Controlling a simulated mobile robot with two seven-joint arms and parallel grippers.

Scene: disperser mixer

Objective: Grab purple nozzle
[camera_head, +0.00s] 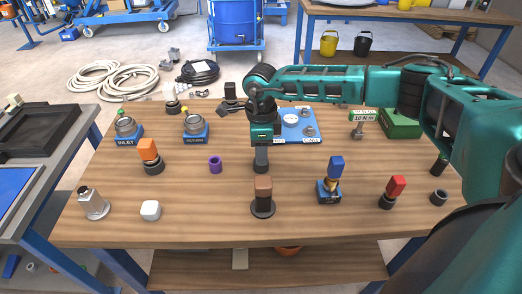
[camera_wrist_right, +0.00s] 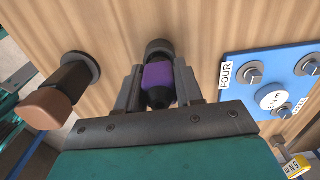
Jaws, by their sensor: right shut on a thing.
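The purple nozzle (camera_wrist_right: 158,76) shows in the right wrist view as a purple body with dark ends, above a dark round base (camera_wrist_right: 159,47). My right gripper (camera_wrist_right: 158,88) is shut on it, one finger on each side. In the head view the right gripper (camera_head: 261,158) points down at the middle of the table and hides the nozzle. I cannot tell whether the nozzle still touches the base. A separate purple ring (camera_head: 215,165) lies on the table to the left of the gripper. My left gripper is not in view.
A brown-topped piece (camera_head: 263,190) stands just in front of the gripper. An orange-topped piece (camera_head: 148,150), a blue-topped piece (camera_head: 336,168) and a red-topped piece (camera_head: 396,187) stand around on the wooden table (camera_head: 195,222).

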